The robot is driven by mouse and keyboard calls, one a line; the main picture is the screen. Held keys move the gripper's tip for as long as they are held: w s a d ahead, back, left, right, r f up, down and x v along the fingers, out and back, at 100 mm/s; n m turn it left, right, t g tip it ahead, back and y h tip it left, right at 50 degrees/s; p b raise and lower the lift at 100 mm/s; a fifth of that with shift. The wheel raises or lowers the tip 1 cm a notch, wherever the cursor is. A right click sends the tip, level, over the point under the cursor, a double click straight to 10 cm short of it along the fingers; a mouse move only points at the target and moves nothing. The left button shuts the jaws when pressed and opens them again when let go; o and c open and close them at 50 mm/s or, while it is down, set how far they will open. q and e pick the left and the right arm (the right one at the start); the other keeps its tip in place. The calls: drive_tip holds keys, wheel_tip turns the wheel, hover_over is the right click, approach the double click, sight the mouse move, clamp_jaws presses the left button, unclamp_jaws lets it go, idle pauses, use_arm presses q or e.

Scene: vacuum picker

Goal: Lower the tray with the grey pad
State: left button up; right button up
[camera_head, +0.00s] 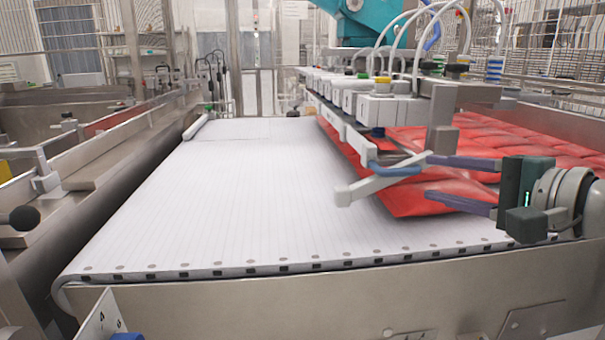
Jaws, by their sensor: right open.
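The vacuum picker head (375,108), a long metal frame with a row of white blocks and hoses, hangs over red packs (480,150) on the right side of the white belt. A grey block (442,138), possibly the grey pad, is at its near end. I cannot tell which part is the tray. A pale angled bar (385,182) sticks out below the block. My right gripper (428,179) comes in from the right, open. Its two dark blue fingers are apart, one above the other, near the bar and over the nearest red pack; contact is unclear.
The white ribbed belt (215,195) is bare on its left and middle. Its metal front edge (300,305) runs across the bottom. A metal rail with a black knob (24,218) stands at left. Wire fencing closes the back.

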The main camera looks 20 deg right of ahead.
sight(403, 173)
drive_tip(key=shift+b+x, duration=1.4)
drive_tip(key=shift+x, duration=2.6)
drive_tip(key=shift+a, duration=0.1)
drive_tip(key=shift+c, duration=0.3)
clamp_jaws()
